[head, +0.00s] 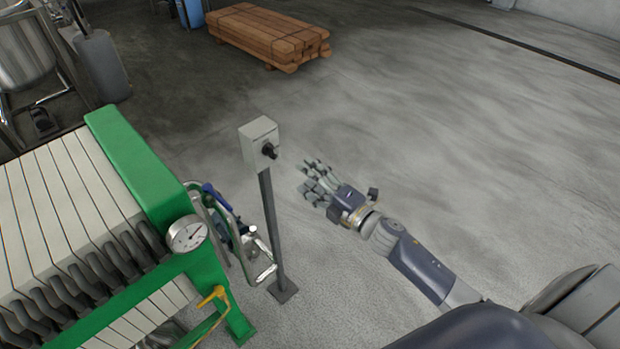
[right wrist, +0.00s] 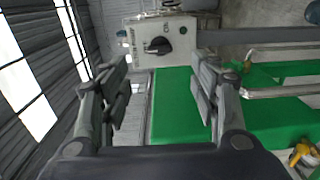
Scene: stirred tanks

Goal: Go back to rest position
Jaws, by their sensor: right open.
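My right gripper (head: 318,183) is in the head view, right of a grey control box on a post. Its fingers are spread and hold nothing. In the right wrist view the two fingers of my right gripper (right wrist: 165,95) stand wide apart. The control box (head: 259,141) has a black rotary knob (head: 269,151) on its face. In the right wrist view the box (right wrist: 178,42) and its knob (right wrist: 157,46) show beyond the fingertips, with a visible gap in the head view. My left gripper is not in view.
A green-framed press (head: 130,160) with pale plates and a round gauge (head: 187,234) stands at the left. The box's post (head: 272,230) rises from the floor beside it. Stacked timber (head: 268,35) lies at the back. The floor to the right is clear.

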